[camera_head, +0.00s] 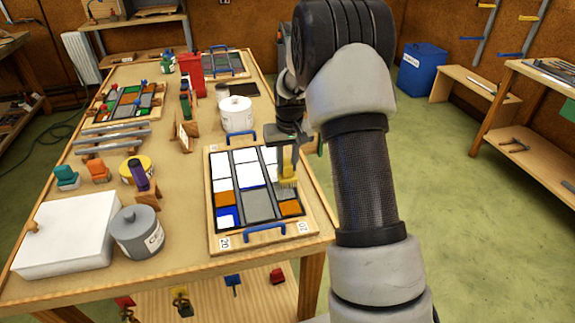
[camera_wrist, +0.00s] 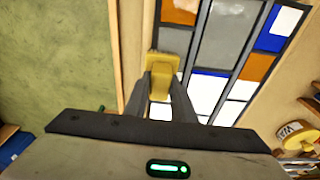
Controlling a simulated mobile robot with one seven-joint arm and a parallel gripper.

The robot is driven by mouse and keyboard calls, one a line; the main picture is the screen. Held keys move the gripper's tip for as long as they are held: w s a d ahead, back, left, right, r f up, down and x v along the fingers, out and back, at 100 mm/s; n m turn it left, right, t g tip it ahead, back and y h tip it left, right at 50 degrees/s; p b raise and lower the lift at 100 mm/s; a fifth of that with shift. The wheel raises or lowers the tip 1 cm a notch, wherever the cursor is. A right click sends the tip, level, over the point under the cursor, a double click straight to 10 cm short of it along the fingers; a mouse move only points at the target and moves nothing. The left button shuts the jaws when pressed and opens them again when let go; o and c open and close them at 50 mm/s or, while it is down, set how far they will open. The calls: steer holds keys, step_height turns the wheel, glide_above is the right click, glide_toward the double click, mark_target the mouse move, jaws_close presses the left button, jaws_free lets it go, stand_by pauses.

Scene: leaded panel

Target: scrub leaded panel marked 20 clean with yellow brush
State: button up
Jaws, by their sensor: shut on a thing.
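The leaded panel marked 20 (camera_head: 259,205) lies flat in its wooden tray near the front right of the table. It has white, orange, blue and grey panes between dark strips, and blue handles at its ends. Some panes look dull grey. My gripper (camera_head: 287,160) is over the panel's right column, shut on the yellow brush (camera_head: 288,180), which points down at the panes. In the wrist view the yellow brush (camera_wrist: 162,70) sits between the fingers above the panel (camera_wrist: 222,35). Whether the bristles touch the glass I cannot tell.
A white pot (camera_head: 236,116) stands just behind the panel. A grey lidded pot (camera_head: 138,232) and a white box (camera_head: 68,238) stand to the left. A second panel (camera_head: 126,103) lies further back left. The table's right edge is close beside the panel.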

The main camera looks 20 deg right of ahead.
steer(key=shift+w, duration=0.65)
steer(key=shift+w+p, duration=0.45)
steer(key=shift+w, duration=0.8)
steer(key=shift+a, duration=1.45)
steer(key=shift+w+a, duration=0.1)
steer(key=shift+a, duration=1.4)
steer(key=shift+a, duration=0.1)
steer(key=shift+a, duration=1.45)
